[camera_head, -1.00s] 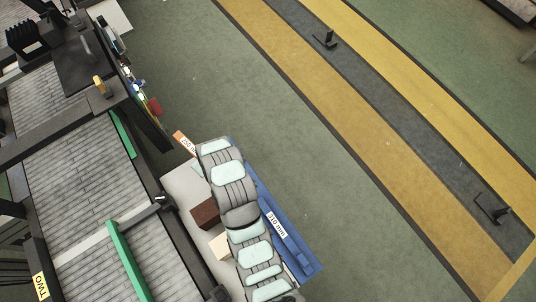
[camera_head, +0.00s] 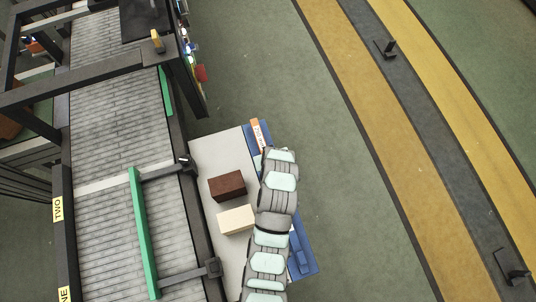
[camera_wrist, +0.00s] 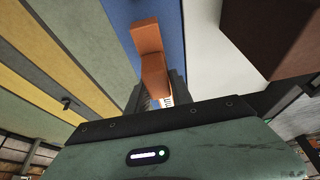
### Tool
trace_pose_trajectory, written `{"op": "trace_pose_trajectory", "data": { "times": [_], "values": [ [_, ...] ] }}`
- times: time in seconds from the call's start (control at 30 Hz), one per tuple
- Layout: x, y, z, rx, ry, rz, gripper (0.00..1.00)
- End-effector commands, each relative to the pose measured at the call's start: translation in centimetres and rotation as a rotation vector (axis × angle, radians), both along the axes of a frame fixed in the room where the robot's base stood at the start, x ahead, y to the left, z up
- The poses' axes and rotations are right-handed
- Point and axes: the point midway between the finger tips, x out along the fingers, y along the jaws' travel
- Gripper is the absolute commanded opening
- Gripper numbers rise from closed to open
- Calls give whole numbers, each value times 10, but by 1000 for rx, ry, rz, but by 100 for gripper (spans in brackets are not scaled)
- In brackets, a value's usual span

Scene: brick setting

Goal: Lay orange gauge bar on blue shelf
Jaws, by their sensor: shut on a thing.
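The orange gauge bar (camera_head: 257,131), with a white label, shows at the far end of the blue shelf (camera_head: 304,257). In the wrist view the bar (camera_wrist: 151,50) stands out from between the fingers of my gripper (camera_wrist: 157,97), in front of the blue surface (camera_wrist: 118,22). My gripper is shut on the bar. In the head view my arm hides the gripper's fingers and the middle of the shelf. I cannot tell whether the bar touches the shelf or is held above it.
A pale table (camera_head: 205,150) lies left of the shelf, with a dark brown block (camera_head: 227,186) and a cream block (camera_head: 236,219) on it. A roller conveyor (camera_head: 120,130) with green rails runs further left. Open green floor (camera_head: 350,200) lies right.

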Motion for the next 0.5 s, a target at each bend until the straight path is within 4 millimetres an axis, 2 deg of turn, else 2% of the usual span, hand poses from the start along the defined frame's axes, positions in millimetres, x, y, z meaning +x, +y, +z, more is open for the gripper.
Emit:
{"op": "trace_pose_trajectory", "data": {
  "times": [0.2,0.5],
  "values": [
    [0,0,-26,1,2,-1,0],
    [1,0,-30,-1,-3,-1,0]
  ]
}}
